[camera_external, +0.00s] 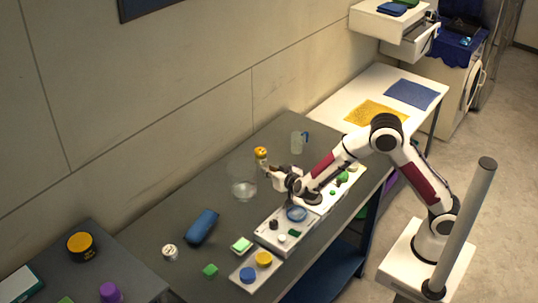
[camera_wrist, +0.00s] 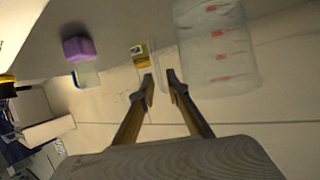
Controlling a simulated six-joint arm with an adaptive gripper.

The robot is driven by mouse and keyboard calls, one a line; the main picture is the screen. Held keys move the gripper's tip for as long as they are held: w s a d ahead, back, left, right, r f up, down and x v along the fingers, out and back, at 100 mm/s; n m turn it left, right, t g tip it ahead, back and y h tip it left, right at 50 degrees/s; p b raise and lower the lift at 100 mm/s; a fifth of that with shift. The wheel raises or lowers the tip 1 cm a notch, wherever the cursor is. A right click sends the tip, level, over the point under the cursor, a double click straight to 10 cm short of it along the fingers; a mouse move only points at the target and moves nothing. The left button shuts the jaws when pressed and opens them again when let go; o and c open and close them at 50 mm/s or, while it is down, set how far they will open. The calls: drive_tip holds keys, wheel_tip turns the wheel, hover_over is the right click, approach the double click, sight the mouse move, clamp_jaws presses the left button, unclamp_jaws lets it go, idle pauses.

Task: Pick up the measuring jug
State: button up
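The measuring jug (camera_external: 243,188) is a large clear vessel standing on the grey table, left of my gripper (camera_external: 270,173) in the external view. In the wrist view the jug (camera_wrist: 215,50), with red markings, appears upside down, close to the right fingertip. My gripper (camera_wrist: 160,78) is open, its fingertips apart by a narrow gap. A faint clear strip, perhaps the jug's handle, shows at the gap. I cannot tell whether a finger touches it.
A yellow-topped jar (camera_external: 261,153) stands just behind my gripper; a smaller clear vessel with a blue part (camera_external: 298,143) is farther back. A purple block (camera_wrist: 78,47) shows in the wrist view. A dark blue case (camera_external: 202,226) and a white tray (camera_external: 258,235) lie in front.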

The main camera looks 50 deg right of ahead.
drive_tip(key=shift+x, duration=2.55)
drive_tip(key=shift+d+r, duration=0.1)
drive_tip(key=shift+d, duration=0.1)
clamp_jaws()
